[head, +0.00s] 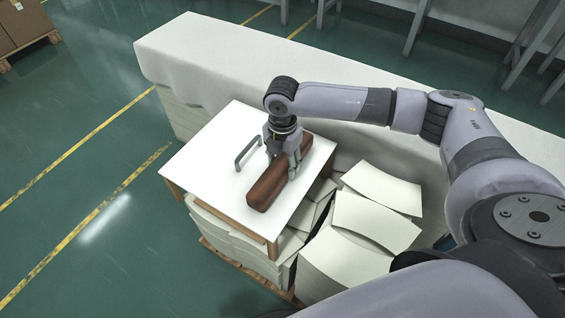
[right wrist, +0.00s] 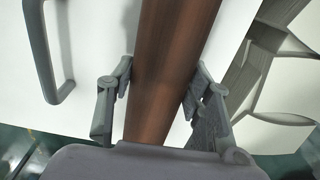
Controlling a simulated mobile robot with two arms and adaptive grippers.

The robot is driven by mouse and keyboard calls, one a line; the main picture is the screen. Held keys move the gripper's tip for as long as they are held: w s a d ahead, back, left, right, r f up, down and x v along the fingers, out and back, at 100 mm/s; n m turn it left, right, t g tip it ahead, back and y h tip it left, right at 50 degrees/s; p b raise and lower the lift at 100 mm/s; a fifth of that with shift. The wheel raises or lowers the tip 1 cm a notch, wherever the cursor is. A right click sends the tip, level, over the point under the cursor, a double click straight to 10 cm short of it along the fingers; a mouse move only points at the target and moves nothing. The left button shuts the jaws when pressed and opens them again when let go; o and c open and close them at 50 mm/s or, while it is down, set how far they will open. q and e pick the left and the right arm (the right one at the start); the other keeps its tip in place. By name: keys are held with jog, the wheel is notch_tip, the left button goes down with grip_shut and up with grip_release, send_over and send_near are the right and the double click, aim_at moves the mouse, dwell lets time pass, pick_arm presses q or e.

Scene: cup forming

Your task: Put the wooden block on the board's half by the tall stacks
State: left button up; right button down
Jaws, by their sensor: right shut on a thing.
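The wooden block (head: 267,188) is a long, rounded red-brown piece. It is at the right part of the white board (head: 205,160), to the right of the board's grey handle (head: 247,153), lengthwise along the right edge. My right gripper (head: 284,160) comes down from above and is shut on the block near its far end. In the right wrist view the block (right wrist: 170,60) runs between the two fingers, over the white board. Whether it rests fully on the board or hangs slightly above cannot be told. My left gripper is not in view.
A long row of tall stacks under a white cover (head: 200,55) stands behind the board. Loose, tilted cream sheets (head: 375,222) lie in lower piles to the right. The board sits over a stack of sheets (head: 235,238). Green floor is open at the left.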

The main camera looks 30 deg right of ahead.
aim_at(282, 162)
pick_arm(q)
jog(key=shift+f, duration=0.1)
pick_arm(e)
jog(key=c, duration=0.8)
grip_release()
pick_arm(q)
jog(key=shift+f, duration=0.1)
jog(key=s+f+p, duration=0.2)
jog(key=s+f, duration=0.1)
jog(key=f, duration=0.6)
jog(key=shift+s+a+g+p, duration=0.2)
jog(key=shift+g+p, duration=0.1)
jog(key=shift+p, duration=0.1)
pick_arm(e)
notch_tip(282, 162, up, 12)
jog(key=shift+r, duration=0.15)
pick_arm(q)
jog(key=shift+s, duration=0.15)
